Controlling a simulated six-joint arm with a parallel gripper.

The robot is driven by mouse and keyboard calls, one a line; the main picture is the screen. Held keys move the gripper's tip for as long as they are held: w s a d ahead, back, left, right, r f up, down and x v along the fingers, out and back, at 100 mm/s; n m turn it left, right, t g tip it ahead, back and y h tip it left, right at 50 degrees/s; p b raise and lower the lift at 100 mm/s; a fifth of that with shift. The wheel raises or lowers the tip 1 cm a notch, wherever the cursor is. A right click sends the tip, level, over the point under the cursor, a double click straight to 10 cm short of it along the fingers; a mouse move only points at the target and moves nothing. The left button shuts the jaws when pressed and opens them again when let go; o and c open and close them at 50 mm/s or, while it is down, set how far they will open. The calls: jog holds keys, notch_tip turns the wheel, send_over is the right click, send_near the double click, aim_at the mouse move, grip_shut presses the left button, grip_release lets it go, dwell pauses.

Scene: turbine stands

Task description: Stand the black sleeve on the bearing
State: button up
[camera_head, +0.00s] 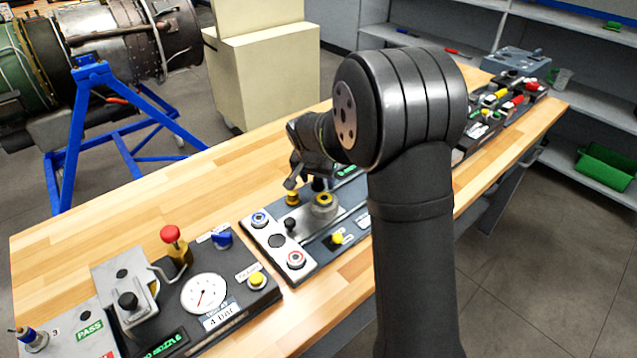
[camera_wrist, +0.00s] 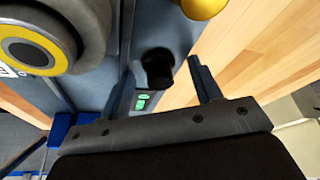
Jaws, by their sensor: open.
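The black sleeve (camera_wrist: 158,66) is a short dark cylinder standing on the grey panel in the wrist view. In the head view it shows partly behind the bearing, below my gripper (camera_head: 304,182). In the wrist view the fingers of my gripper (camera_wrist: 164,76) are spread, with the sleeve seen in the gap between them. I cannot tell whether either finger touches it. The bearing (camera_head: 323,206) is a round grey housing with a yellow ring and dark centre. It also shows at the upper left of the wrist view (camera_wrist: 68,18), beside the sleeve.
A brass knob (camera_head: 292,198) stands close by; it shows at the top of the wrist view (camera_wrist: 203,8). A panel with a gauge (camera_head: 204,293) and red-topped lever (camera_head: 170,234) sits nearer. Bare wooden bench (camera_head: 130,215) lies left. My arm hides part of the bench.

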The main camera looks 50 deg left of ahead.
aim_at(317, 179)
grip_shut()
jog(key=shift+r, duration=0.7)
jog(key=shift+r, duration=0.85)
jog(key=s+d+r, duration=0.1)
jog(key=d+r, duration=0.1)
jog(key=r, duration=0.1)
jog(key=s+d+r, duration=0.2)
jog(key=d, duration=0.1)
jog(key=s+d+r, duration=0.2)
jog(key=d+r, duration=0.1)
jog(key=shift+d+r, duration=0.25)
jog(key=shift+r, duration=0.05)
jog(key=shift+f, duration=2.45)
